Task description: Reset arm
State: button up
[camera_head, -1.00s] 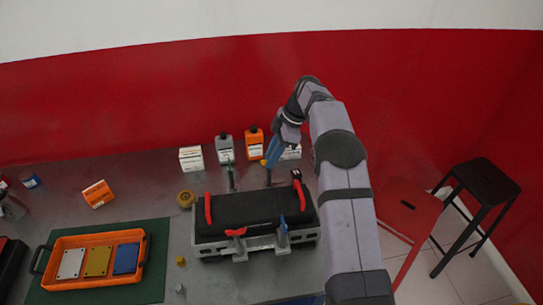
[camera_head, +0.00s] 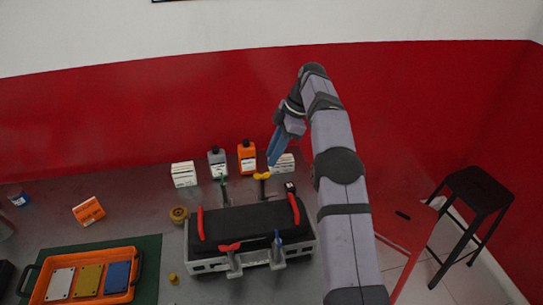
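My gripper (camera_head: 274,150) has blue fingers and hangs at the end of my arm, above the back right of the black engine trainer (camera_head: 245,222). Its fingertips are just above and apart from a yellow-handled dipstick (camera_head: 262,176) standing at the trainer's back edge. The fingers overlap from this angle, so I cannot tell whether they are open or shut. Nothing hangs visibly below them.
A grey bottle (camera_head: 217,162), an orange bottle (camera_head: 246,158) and white boxes (camera_head: 183,174) stand behind the trainer. An orange tray (camera_head: 134,255) with white, yellow and blue plates lies on a green mat (camera_head: 150,272). A red stool (camera_head: 405,235) and a black stool (camera_head: 478,190) stand at right.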

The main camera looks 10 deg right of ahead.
dwell(0.4)
jog(key=s+m+h+p, duration=0.4)
jog(key=s+m+p, duration=0.5)
jog(key=s, duration=2.6)
jog(key=m, duration=0.8)
jog(key=shift+r, duration=0.15)
jog(key=shift+w+d, duration=0.1)
